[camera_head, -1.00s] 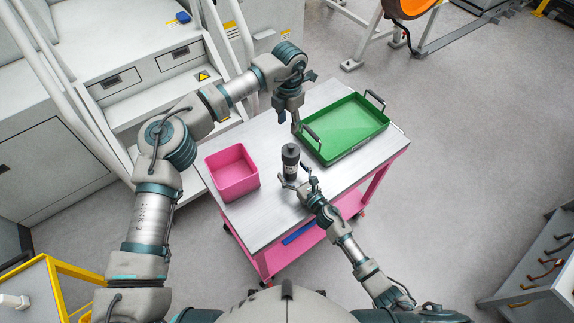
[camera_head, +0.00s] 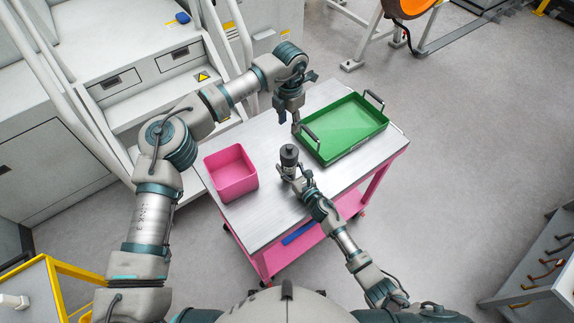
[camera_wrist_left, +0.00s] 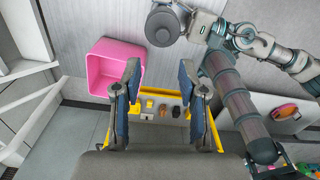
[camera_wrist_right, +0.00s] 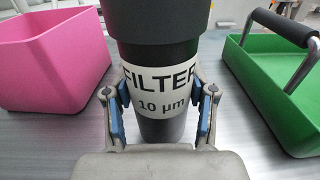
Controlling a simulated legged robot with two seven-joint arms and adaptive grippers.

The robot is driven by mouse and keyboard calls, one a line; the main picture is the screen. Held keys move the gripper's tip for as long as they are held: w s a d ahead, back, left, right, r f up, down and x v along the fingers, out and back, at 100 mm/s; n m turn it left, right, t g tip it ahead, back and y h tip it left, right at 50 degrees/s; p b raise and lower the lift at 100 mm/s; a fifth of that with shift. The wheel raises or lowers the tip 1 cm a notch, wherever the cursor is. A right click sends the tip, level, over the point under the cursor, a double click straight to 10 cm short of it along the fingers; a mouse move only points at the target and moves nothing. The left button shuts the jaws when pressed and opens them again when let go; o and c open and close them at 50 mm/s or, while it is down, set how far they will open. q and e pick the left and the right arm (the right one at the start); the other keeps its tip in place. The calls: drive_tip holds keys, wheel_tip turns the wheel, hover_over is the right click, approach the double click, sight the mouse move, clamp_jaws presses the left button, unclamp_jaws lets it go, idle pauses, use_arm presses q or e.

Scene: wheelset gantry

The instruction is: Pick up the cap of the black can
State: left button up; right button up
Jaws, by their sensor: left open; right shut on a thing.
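The black can (camera_head: 292,169) stands upright on the cart top, with its wide dark cap (camera_head: 289,153) on. In the right wrist view the can (camera_wrist_right: 162,130) shows a white label reading "FILTER 10 µm", and the lower part of the cap (camera_wrist_right: 155,20) is above it. My right gripper (camera_head: 293,180) is shut on the can's body, one finger on each side, below the cap. My left gripper (camera_head: 289,120) is open and empty, pointing down above and beyond the can. In the left wrist view the cap (camera_wrist_left: 162,25) lies past the fingertips.
A pink bin (camera_head: 232,190) stands left of the can. A green tray (camera_head: 345,145) with black handles lies at the right. Both are on the metal-topped pink cart (camera_head: 265,215). White stairs (camera_head: 130,140) with rails stand behind my left arm.

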sight(292, 152)
use_arm(q)
drive_tip(key=shift+d, duration=0.6)
drive_tip(key=o, duration=0.3)
drive_tip(key=shift+d, duration=0.1)
drive_tip(key=o, duration=0.4)
drive_tip(key=shift+s+f, duration=0.1)
drive_tip(key=shift+f, duration=0.15)
drive_tip(key=o, duration=0.4)
drive_tip(key=f+n, duration=0.1)
drive_tip(key=s+a+f+n+t, duration=0.1)
drive_tip(key=n, duration=0.1)
drive_tip(key=s+f+n+t, duration=0.1)
drive_tip(key=shift+s+a+f+n, duration=0.2)
drive_tip(key=shift+a+f+n, duration=0.1)
drive_tip(key=shift+a, duration=0.05)
drive_tip(key=shift+c, duration=0.2)
drive_tip(key=f+n, duration=0.1)
drive_tip(key=f, duration=0.1)
drive_tip(key=d+f+n+t, duration=0.1)
drive_tip(key=f, duration=0.1)
drive_tip(key=d+f+n+t, duration=0.1)
drive_tip(key=shift+w+f+h, duration=0.3)
drive_tip(key=shift+f, duration=0.1)
drive_tip(key=x, duration=0.3)
drive_tip(key=a+x, duration=0.1)
drive_tip(key=x, duration=0.1)
drive_tip(key=shift+s+f, duration=0.15)
drive_tip(key=shift+d+f, duration=0.2)
drive_tip(key=shift+f, duration=0.1)
